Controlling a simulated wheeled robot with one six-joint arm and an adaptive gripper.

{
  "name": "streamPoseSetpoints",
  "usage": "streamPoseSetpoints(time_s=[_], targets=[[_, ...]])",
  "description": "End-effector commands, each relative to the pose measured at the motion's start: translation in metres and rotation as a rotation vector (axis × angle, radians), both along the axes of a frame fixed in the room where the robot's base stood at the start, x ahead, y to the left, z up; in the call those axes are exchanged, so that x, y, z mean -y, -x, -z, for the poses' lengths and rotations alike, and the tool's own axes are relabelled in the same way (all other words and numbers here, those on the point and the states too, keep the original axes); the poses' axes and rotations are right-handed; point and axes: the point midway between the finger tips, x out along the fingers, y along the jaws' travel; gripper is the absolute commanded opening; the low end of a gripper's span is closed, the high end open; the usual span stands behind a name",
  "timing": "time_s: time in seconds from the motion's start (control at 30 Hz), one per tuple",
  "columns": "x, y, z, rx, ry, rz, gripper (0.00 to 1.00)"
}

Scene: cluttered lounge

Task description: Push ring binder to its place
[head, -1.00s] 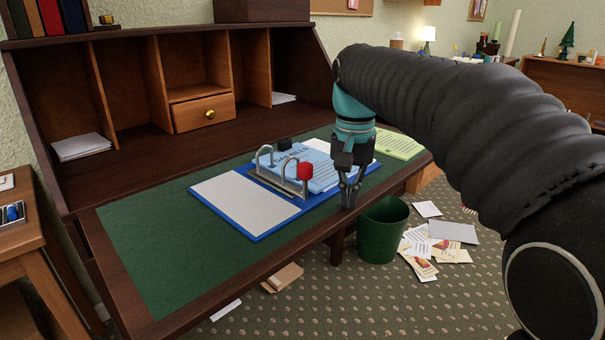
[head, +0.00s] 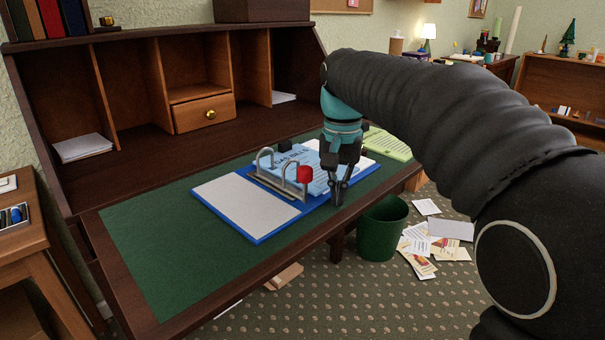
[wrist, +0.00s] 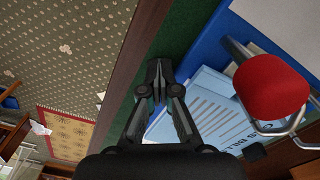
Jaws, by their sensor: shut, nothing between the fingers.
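The ring binder (head: 262,234) lies open on the desk's green writing surface, with a blue cover, metal rings and a red knob (head: 304,174). Blue printed sheets (head: 318,178) lie on its right half. The wrist view shows its blue cover (wrist: 208,45) and the red knob (wrist: 270,87) at the right. My gripper (head: 337,203) is shut and empty, pointing down at the binder's near edge, right of the rings. In the wrist view my gripper (wrist: 158,72) is right beside the blue edge; whether they touch is unclear. My gripper hides part of the binder's right half.
The wooden desk (head: 190,305) has open cubbies and a small drawer (head: 203,112) at the back. A yellow-green sheet (head: 390,146) lies right of the binder. The writing surface (head: 150,250) is clear at the left. A green bin (head: 382,238) and scattered papers (head: 420,245) are on the floor.

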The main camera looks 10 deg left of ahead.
Motion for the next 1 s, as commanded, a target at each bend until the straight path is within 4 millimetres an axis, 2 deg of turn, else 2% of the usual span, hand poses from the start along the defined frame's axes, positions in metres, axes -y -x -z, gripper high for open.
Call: streamPoseSetpoints(time_s=[1.0], targets=[[-0.022, -0.016, -0.001, 0.003, -0.002, -0.001, 0.0]])
